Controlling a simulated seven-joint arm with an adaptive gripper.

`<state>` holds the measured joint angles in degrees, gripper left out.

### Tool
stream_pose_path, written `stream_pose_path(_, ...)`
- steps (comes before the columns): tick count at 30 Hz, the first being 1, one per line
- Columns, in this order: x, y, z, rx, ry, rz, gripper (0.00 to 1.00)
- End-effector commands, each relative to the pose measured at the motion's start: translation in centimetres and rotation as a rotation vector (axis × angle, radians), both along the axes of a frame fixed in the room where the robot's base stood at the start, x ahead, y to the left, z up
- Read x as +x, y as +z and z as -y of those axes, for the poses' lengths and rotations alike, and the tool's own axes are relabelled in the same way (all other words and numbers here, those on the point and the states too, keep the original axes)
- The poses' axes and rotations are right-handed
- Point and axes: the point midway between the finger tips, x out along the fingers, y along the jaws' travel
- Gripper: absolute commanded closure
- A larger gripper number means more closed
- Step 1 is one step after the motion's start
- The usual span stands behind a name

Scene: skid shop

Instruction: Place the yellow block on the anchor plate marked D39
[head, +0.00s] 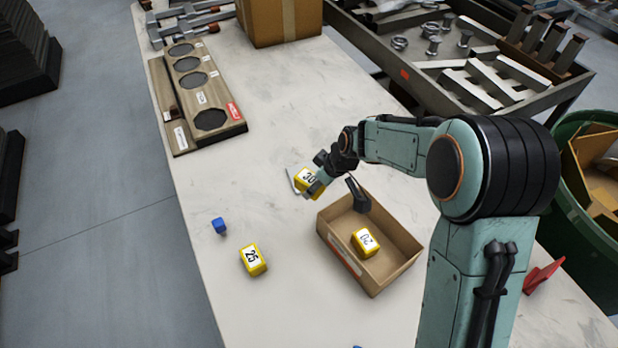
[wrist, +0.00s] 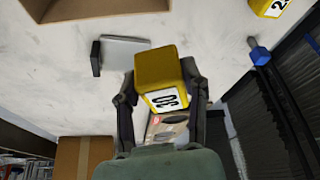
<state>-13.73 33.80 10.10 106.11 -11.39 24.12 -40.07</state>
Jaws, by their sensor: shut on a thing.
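My gripper (head: 322,180) is shut on a yellow block (head: 306,179) with a white label that reads 30. In the wrist view the block (wrist: 162,72) sits between the two dark fingers. The block appears held above the table; its exact height cannot be told. I cannot read a D39 mark on any plate.
An open cardboard box (head: 400,265) holds a yellow block (head: 365,242) marked 20. A wooden board with round holes (head: 238,126) lies further back. The table between them is clear.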

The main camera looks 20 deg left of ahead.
Motion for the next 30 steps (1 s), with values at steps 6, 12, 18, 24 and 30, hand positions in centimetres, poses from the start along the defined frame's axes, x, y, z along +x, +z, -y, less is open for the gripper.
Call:
stream_pose_path(6, 4.5, -4.0, -2.6, 0.0, -0.001, -0.003, 0.98)
stream_pose_path(12, 6.5, -6.5, -3.7, 0.001, -0.002, 0.0, 0.98)
stream_pose_path(18, 7.2, -8.6, -4.1, -0.001, -0.002, -0.003, 0.98)
stream_pose_path(24, 7.3, -10.5, -4.1, 0.0, -0.002, 0.002, 0.98)
stream_pose_path(30, 7.3, -10.5, -4.1, 0.0, -0.002, 0.002, 0.98)
